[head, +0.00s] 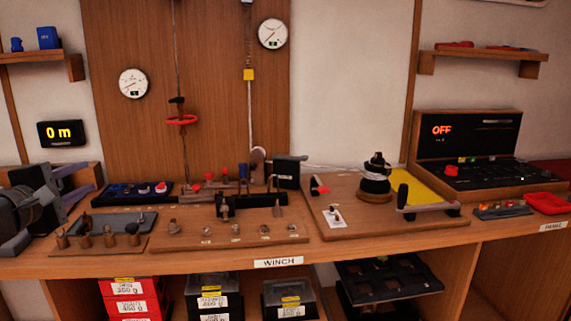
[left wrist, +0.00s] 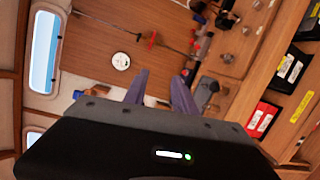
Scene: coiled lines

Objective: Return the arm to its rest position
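My left gripper (head: 80,184) is at the left edge of the head view, over the left end of the wooden bench (head: 375,243). Its two grey-purple fingers point right and stand apart with nothing between them. In the left wrist view the same open fingers (left wrist: 160,77) show, with a gap between the tips. The dark wrist body hides the lower part of that view. My right gripper shows in neither view.
A grey tray (head: 98,223) and a row of pegs (head: 132,233) stand just right of the gripper. A winch drum (head: 376,179) stands farther right. A display (head: 62,133) reading 0 m hangs on the wall behind. Red boxes (head: 130,289) sit under the bench.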

